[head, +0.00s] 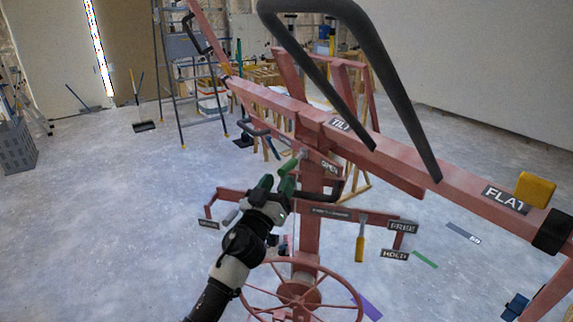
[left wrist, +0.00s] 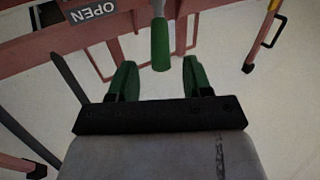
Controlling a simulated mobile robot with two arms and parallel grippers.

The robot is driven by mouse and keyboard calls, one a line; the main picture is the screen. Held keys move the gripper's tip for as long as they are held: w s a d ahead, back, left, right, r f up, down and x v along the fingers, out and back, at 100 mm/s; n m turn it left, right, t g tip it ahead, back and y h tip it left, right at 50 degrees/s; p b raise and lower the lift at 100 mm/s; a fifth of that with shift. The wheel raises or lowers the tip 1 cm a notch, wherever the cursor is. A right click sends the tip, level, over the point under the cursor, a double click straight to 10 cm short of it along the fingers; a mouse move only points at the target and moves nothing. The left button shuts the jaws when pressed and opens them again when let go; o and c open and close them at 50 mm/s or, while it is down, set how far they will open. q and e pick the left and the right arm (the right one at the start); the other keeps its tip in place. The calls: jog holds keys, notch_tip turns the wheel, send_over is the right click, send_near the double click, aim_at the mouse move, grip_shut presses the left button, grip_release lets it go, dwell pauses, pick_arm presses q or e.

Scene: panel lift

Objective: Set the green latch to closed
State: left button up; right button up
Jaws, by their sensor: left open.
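The green latch (head: 289,164) is a short green handle at the red lift's post, left of the OPEN sign (head: 329,167). In the left wrist view the green latch (left wrist: 160,45) hangs just beyond the fingertips, centred between them, with the OPEN sign (left wrist: 93,12) to its left. My left gripper (head: 277,184) has green fingers and is open and empty just below the latch. In the left wrist view my left gripper (left wrist: 160,75) shows its two fingers apart, with a gap to the latch's end. My right gripper is not in view. No sign reading CLOSED is legible.
The red lift frame (head: 275,103) carries a large dark bar handle (head: 395,80), a yellow block (head: 535,190) and a FLAT sign (head: 505,199). A red handwheel (head: 256,306) and a yellow-handled lever (head: 360,247) are lower down. The floor at left is mostly clear.

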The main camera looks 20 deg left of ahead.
aim_at(287, 169)
pick_arm(q)
jog(key=x, duration=0.4)
jog(key=shift+w+f, duration=0.15)
jog(key=shift+w, duration=0.15)
jog(key=shift+w+d, duration=0.1)
jog(key=shift+w, duration=0.15)
jog(key=shift+r, duration=0.25)
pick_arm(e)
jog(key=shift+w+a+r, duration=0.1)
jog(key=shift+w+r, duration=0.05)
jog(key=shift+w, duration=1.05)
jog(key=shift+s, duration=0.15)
pick_arm(q)
jog(key=shift+c, duration=1.2)
grip_shut()
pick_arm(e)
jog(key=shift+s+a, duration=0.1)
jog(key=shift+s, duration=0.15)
